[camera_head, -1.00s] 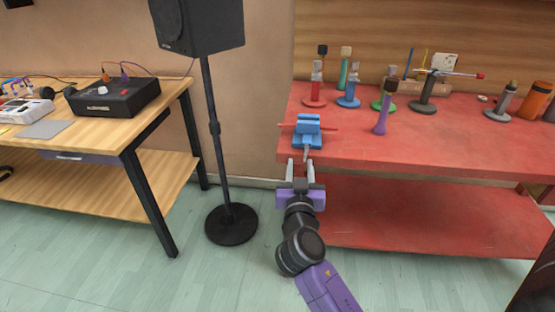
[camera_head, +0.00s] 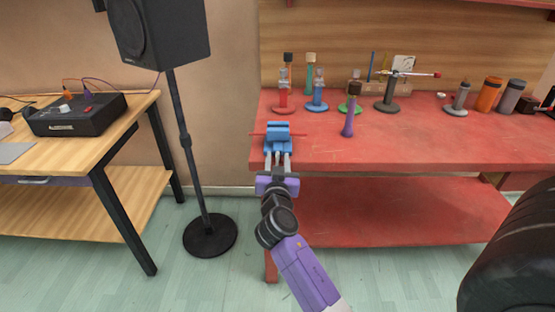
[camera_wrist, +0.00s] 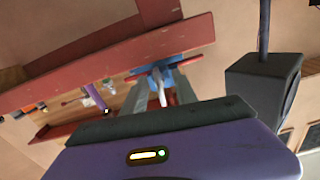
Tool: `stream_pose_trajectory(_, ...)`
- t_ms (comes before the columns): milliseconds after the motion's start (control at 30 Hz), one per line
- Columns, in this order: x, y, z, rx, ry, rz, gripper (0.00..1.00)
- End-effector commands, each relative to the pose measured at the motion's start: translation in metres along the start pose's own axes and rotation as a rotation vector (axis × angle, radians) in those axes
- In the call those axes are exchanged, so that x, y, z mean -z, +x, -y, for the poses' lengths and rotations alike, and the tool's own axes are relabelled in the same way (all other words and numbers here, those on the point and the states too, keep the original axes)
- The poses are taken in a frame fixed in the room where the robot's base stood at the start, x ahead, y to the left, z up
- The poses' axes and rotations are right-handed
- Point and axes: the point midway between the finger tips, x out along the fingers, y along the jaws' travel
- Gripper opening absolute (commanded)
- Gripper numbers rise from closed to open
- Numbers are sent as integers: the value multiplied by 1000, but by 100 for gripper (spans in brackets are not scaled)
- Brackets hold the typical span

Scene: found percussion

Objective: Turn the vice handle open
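The blue vice (camera_head: 278,137) is fixed at the left front edge of the red workbench (camera_head: 410,150). A thin red bar (camera_head: 258,134) runs crosswise at the vice. A light grey handle-like part points from the vice toward me; in the wrist view this grey part (camera_wrist: 158,88) lies between my fingers. My gripper (camera_head: 278,158) is right in front of the vice, with its two fingers apart on either side of the grey part. In the wrist view my gripper (camera_wrist: 160,92) shows gaps beside the grey part, so it looks open. Contact at the fingertips is hard to tell.
Several coloured stands, including a purple one (camera_head: 348,118), stand on the bench to the right of the vice. A black speaker on a pole (camera_head: 190,160) stands to the left. A wooden table (camera_head: 130,120) with a black box is further left.

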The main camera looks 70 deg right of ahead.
Motion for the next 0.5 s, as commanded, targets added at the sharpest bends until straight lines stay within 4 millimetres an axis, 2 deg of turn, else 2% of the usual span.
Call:
stream_pose_trajectory(200,0,0,0,0,0,0,34)
stream_pose_trajectory(400,0,0,0,0,-1,0,0)
stream_pose_trajectory(500,0,0,0,0,-1,0,0)
